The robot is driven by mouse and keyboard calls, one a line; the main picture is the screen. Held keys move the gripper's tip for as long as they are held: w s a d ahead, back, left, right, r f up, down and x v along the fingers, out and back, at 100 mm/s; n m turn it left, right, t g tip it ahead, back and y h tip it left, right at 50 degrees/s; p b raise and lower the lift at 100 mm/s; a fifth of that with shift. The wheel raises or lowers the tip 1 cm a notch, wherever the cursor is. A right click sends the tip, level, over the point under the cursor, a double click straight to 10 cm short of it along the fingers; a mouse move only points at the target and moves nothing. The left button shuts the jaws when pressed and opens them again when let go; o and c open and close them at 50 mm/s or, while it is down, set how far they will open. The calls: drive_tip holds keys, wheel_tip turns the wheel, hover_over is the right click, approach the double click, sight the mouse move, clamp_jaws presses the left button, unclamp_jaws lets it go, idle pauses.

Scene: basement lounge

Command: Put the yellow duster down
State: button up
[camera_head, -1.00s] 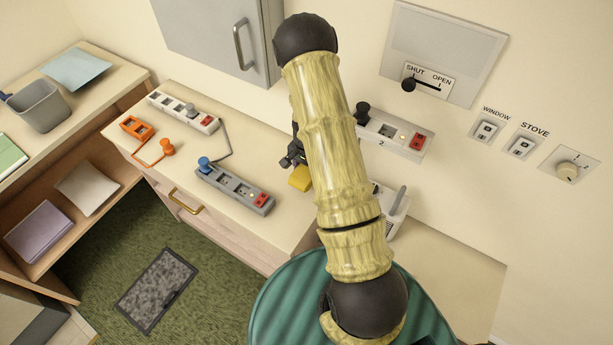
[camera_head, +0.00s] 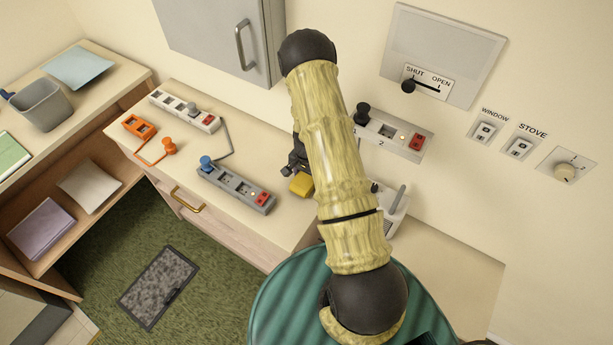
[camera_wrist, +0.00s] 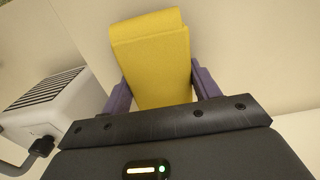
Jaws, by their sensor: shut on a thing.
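The yellow duster (camera_wrist: 152,60) fills the top middle of the wrist view, between the two purple fingers of my gripper (camera_wrist: 158,88), which is shut on it. In the head view the duster (camera_head: 301,184) shows as a small yellow block just left of my arm, over the right part of the counter (camera_head: 240,145). My gripper (camera_head: 296,168) is partly hidden behind my arm there. I cannot tell whether the duster touches the counter.
A grey power strip (camera_head: 236,187) with a blue plug lies left of the duster. A white strip (camera_head: 185,110) and an orange socket (camera_head: 139,126) lie farther left. A white vented box (camera_wrist: 45,100) stands close on the gripper's left in the wrist view. Some bare counter lies between.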

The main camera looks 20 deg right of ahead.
drive_tip(key=shift+f, duration=0.25)
drive_tip(key=o, duration=1)
drive_tip(key=shift+s, duration=0.1)
drive_tip(key=shift+s+d+f, duration=0.1)
drive_tip(key=shift+s, duration=0.1)
drive_tip(key=shift+w+r+b, duration=0.1)
drive_tip(key=shift+r+b, duration=0.2)
drive_tip(key=shift+r, duration=0.45)
drive_tip(key=shift+w+r+b, duration=0.15)
drive_tip(key=shift+r+b, duration=1.2)
drive_tip(key=shift+r, duration=4.3)
